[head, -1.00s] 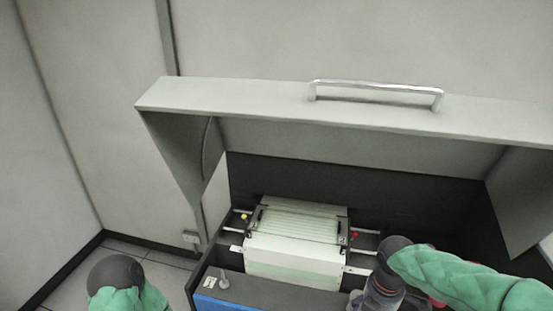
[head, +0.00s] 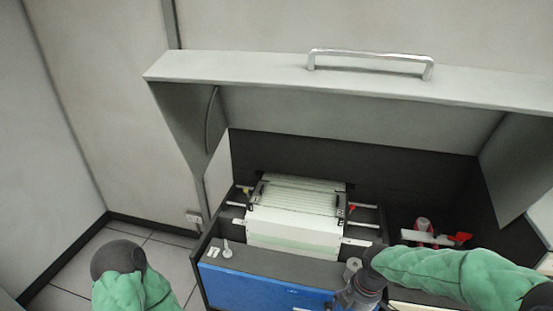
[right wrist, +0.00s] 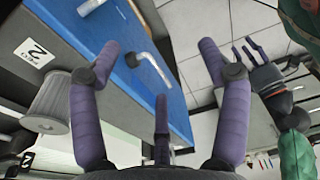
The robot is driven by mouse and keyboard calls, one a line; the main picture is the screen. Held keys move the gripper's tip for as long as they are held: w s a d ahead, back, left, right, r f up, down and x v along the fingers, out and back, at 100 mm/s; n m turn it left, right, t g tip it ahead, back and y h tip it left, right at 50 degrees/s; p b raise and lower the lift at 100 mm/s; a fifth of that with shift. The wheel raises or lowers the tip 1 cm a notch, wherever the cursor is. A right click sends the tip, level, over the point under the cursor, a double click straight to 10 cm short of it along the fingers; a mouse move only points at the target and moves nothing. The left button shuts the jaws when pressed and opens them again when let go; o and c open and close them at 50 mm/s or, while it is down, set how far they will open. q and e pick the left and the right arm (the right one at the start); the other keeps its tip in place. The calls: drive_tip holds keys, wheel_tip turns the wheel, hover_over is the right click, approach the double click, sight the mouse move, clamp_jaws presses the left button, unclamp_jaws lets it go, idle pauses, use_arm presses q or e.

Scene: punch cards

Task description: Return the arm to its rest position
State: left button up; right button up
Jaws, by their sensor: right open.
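My right arm (head: 450,272) is in a green sleeve and reaches in from the right over the machine's front right. Its dark wrist (head: 366,285) hangs at the front edge; the fingertips are hard to make out there. In the right wrist view my right gripper (right wrist: 158,65) has its purple fingers spread, with nothing between them. My left arm (head: 130,285) stays low at the left in the head view, its hand out of frame. My left gripper (right wrist: 257,52) shows small in the right wrist view, its fingers apart and empty.
The machine has a raised grey lid with a handle (head: 370,57), a white card stack (head: 293,232) and a blue front panel (head: 260,288). A metal lever (right wrist: 150,60) stands near my right fingers. A red and white item (head: 425,235) lies inside right. The floor at left is clear.

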drive_tip(key=s+a+f+m+y+b, duration=0.1)
drive_tip(key=s+a+f+m+b, duration=0.1)
drive_tip(key=f+m, duration=0.4)
drive_tip(key=s+a+f+m+b, duration=0.2)
drive_tip(key=s+a+f+m, duration=0.2)
drive_tip(key=f, duration=1.1)
drive_tip(key=s+a+f+m+y+b, duration=0.1)
drive_tip(key=s+a+f+m, duration=0.3)
drive_tip(key=f+m, duration=0.4)
wheel_tip(320, 180, down, 2)
drive_tip(key=shift+s+f+y+b, duration=0.2)
drive_tip(key=shift+s+y+b, duration=0.1)
drive_tip(key=shift+s+b, duration=0.45)
drive_tip(key=shift+s+a+f+m, duration=0.15)
drive_tip(key=shift+f+m, duration=0.1)
drive_tip(key=shift+m, duration=0.15)
drive_tip(key=shift+c, duration=0.4)
